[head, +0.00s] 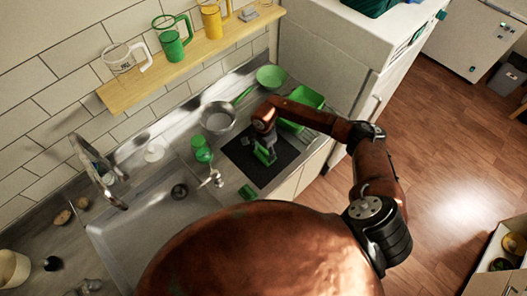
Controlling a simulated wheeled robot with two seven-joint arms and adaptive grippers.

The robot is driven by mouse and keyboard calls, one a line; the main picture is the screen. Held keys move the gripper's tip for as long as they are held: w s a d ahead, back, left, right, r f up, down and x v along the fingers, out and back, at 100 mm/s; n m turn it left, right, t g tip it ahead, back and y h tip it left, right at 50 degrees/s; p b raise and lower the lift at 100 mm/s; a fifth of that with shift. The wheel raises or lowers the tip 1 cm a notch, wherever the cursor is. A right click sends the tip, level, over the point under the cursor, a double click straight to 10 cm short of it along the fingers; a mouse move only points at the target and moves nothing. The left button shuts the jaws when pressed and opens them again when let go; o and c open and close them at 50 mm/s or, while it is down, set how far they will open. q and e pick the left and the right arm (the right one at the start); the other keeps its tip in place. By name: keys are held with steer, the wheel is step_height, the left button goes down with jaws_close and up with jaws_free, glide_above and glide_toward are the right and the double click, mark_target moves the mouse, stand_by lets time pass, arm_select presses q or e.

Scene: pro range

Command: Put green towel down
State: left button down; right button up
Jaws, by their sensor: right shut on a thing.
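My right gripper (264,157) points down over the black mat or hob plate (238,152) on the counter. It is shut on a small green thing, which I take to be the green towel (268,156). The fingers hide part of it, and I cannot tell whether it touches the black surface. My left gripper is not in view.
A pan (218,118), a green bowl (271,77) and a green bin (303,104) stand behind the black surface. Green cups (204,155) stand to its left, near the sink (150,238). A small green block (248,192) lies in front. Mugs (172,46) stand on a wooden shelf (190,62).

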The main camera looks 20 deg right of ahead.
mark_target(264, 152)
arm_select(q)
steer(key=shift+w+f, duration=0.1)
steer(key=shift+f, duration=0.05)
arm_select(e)
steer(key=shift+f, duration=0.1)
steer(key=shift+f+b, duration=0.1)
steer(key=shift+b, duration=0.2)
steer(key=o, duration=1)
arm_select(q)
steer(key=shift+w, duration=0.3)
arm_select(e)
steer(key=shift+o, duration=0.2)
steer(key=shift+r, duration=0.2)
steer(key=shift+r+p, duration=0.25)
steer(key=shift+p, duration=0.05)
arm_select(q)
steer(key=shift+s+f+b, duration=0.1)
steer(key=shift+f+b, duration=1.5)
steer(key=shift+b, duration=0.15)
arm_select(e)
step_height(264, 152, up, 12)
steer(key=shift+f, duration=0.2)
